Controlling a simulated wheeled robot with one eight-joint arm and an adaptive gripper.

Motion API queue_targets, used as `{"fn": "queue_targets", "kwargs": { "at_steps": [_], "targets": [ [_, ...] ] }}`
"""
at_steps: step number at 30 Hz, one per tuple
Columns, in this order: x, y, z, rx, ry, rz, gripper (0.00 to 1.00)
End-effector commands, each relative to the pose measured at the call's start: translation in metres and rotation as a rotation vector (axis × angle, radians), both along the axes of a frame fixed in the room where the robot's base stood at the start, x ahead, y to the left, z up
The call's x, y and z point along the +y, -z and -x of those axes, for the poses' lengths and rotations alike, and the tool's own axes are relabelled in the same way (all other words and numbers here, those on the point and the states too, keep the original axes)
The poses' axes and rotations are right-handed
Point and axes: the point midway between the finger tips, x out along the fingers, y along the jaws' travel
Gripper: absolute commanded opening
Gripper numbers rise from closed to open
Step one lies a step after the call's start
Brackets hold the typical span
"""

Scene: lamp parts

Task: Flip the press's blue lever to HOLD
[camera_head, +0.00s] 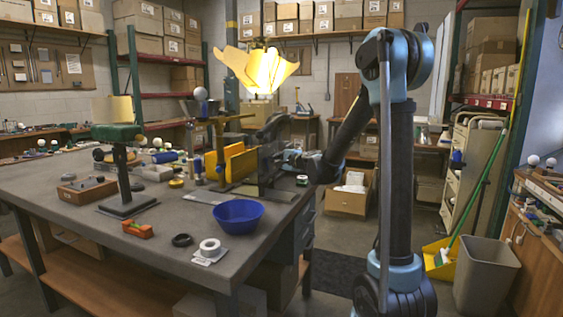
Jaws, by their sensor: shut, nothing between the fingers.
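A stand with an upright post, a brown top arm and yellow upright plates (236,160) is at the far right part of the grey workbench; I take it to be the press. A small blue upright piece (198,166) is by its left side, perhaps the lever; I cannot make out a HOLD mark or its setting. My gripper (268,154) is dark, shut and empty, at the right side of the yellow plates. Whether it touches them cannot be told. It hides part of the stand's right side.
A lit petal-shaped lamp (258,68) is above the stand. A green-topped stand (120,150) is on the left of the workbench (100,233). A blue bowl (238,216), white tape roll (209,248), black ring (182,240) and orange piece (137,229) lie in front.

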Motion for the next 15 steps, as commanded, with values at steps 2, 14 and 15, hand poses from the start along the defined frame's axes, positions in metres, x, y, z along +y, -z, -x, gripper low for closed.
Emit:
{"fn": "queue_targets", "kwargs": {
  "at_steps": [2, 14, 15],
  "targets": [
    [0.0022, 0.0001, 0.0025, 0.001, -0.002, 0.0, 0.0],
    [0.0061, 0.0004, 0.0065, 0.0, -0.005, 0.0, 0.0],
    [0.0062, 0.0003, 0.0066, 0.0, -0.005, 0.0, 0.0]
  ]
}}
